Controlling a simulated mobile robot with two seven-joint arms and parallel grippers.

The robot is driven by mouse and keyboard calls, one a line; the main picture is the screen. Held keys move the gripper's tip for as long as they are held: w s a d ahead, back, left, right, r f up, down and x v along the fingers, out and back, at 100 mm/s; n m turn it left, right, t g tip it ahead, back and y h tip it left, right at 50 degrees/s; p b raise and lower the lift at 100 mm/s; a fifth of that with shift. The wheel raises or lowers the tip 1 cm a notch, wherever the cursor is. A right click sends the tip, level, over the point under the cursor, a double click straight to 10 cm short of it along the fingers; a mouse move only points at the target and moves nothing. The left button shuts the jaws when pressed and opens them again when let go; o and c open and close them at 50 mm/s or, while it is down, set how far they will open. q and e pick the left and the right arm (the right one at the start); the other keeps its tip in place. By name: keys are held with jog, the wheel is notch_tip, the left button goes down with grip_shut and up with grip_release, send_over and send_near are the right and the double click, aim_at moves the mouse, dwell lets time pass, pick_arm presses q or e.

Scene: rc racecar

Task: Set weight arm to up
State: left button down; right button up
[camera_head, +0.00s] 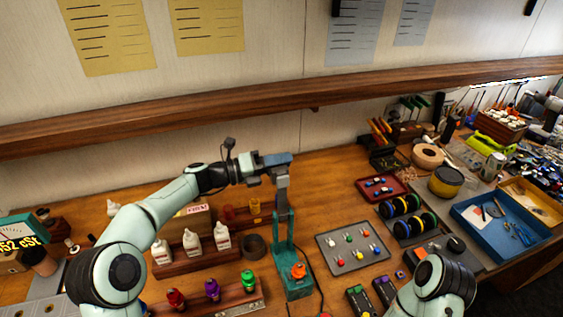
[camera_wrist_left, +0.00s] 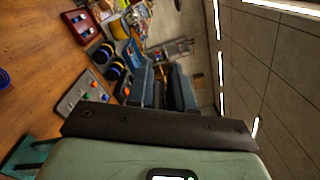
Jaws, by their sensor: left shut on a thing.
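A teal stand (camera_head: 290,262) with an orange knob (camera_head: 298,271) stands on the bench in the head view. A grey weight arm (camera_head: 282,196) rises roughly upright from its top. My left gripper (camera_head: 277,162) is at the upper end of this arm, shut on it; the fingers partly hide the contact. In the left wrist view my gripper's two blue-grey fingers (camera_wrist_left: 163,88) show close together, but what lies between them is dark and unclear. Part of the teal stand shows at the lower left there (camera_wrist_left: 22,155). My right arm enters at the lower right; its gripper is out of sight.
White bottles (camera_head: 193,242) and a rack of coloured bottles (camera_head: 213,291) stand left of the stand. A grey tray with coloured knobs (camera_head: 352,248) lies to its right. A wooden shelf (camera_head: 250,107) runs along the wall behind and above my left gripper.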

pick_arm(q)
jog(key=shift+f, duration=1)
jog(key=c, duration=1.2)
grip_release()
jog(key=shift+o, duration=0.2)
jog(key=shift+a+r, duration=0.1)
jog(key=v, duration=1.3)
jog(key=shift+a+r+b, duration=0.15)
jog(key=shift+r+b, duration=0.2)
jog(key=shift+r, duration=0.15)
